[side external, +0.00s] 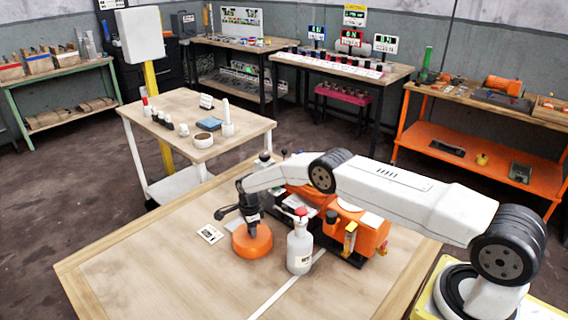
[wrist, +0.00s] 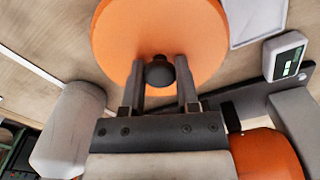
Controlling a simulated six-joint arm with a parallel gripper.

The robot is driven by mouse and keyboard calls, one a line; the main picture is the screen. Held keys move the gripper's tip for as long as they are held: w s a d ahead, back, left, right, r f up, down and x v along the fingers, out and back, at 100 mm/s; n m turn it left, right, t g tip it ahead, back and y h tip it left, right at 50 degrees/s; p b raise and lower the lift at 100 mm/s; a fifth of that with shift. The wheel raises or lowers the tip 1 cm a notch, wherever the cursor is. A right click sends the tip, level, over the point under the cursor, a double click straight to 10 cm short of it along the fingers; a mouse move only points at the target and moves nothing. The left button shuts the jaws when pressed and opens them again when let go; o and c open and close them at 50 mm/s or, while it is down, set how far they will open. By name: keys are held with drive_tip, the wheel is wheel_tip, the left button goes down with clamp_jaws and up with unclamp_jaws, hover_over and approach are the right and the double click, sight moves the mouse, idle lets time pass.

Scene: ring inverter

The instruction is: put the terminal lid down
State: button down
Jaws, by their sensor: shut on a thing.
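The terminal lid is an orange round disc (side external: 252,241) with a dark knob on top, at the middle of the wooden table in the side external view. In the wrist view the orange lid (wrist: 160,40) fills the top middle, its dark knob (wrist: 159,72) between my fingers. My gripper (side external: 250,217) points down over the lid and is shut on the knob; its two fingers also show in the wrist view (wrist: 160,85). I cannot tell whether the lid's underside touches the table.
A white bottle with a red cap (side external: 299,246) stands close to the right of the lid. The orange machine (side external: 355,232) is behind it to the right. A small white card (side external: 210,234) lies left of the lid. The table's front left (side external: 150,275) is clear.

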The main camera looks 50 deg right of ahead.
drive_tip(key=shift+c, duration=1.7)
unclamp_jaws()
drive_tip(key=shift+r, duration=0.2)
wheel_tip(320, 180, up, 12)
